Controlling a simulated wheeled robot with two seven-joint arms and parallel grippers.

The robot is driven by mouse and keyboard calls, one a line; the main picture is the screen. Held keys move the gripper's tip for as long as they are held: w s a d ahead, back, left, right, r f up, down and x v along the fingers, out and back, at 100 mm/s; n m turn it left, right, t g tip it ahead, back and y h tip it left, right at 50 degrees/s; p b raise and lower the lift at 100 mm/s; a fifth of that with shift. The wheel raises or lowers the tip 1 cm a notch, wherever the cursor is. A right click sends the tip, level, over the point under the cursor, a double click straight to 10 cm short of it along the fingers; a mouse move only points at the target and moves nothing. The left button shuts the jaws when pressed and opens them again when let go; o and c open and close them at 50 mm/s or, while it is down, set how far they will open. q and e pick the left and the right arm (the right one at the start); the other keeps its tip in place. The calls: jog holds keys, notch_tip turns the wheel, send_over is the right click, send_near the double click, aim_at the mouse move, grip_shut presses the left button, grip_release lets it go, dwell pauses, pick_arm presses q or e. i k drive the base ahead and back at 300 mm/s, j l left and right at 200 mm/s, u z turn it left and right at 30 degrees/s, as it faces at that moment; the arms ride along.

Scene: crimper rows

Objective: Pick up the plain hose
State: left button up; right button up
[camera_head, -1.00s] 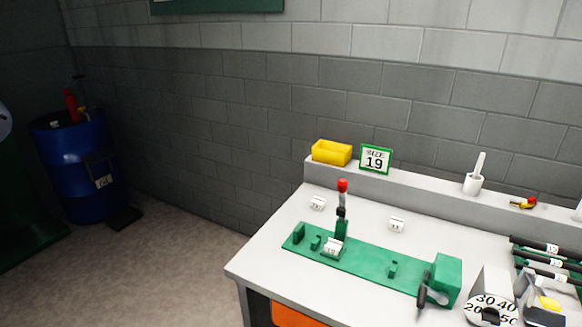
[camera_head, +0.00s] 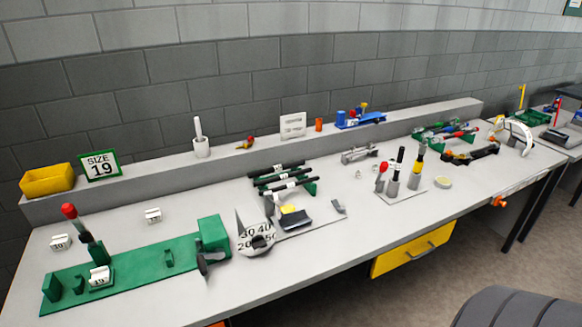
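Several black hoses lie side by side on a green rack (camera_head: 310,187) near the middle of the bench. The front hose (camera_head: 291,188) and the one behind it (camera_head: 281,178) carry a white band. The rearmost hose (camera_head: 277,169) shows no clear band from here, but the view is too small to be sure it is plain. Neither of my grippers shows in the view.
A green crimper (camera_head: 140,265) with a red-tipped lever stands at the left. A size 19 sign (camera_head: 101,165) and a yellow bin (camera_head: 47,180) sit on the back ledge. A numbered dial (camera_head: 256,238) stands before the hoses. A tool stand (camera_head: 405,193) is to their right.

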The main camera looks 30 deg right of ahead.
aim_at(300, 162)
jog(key=z, duration=1.05)
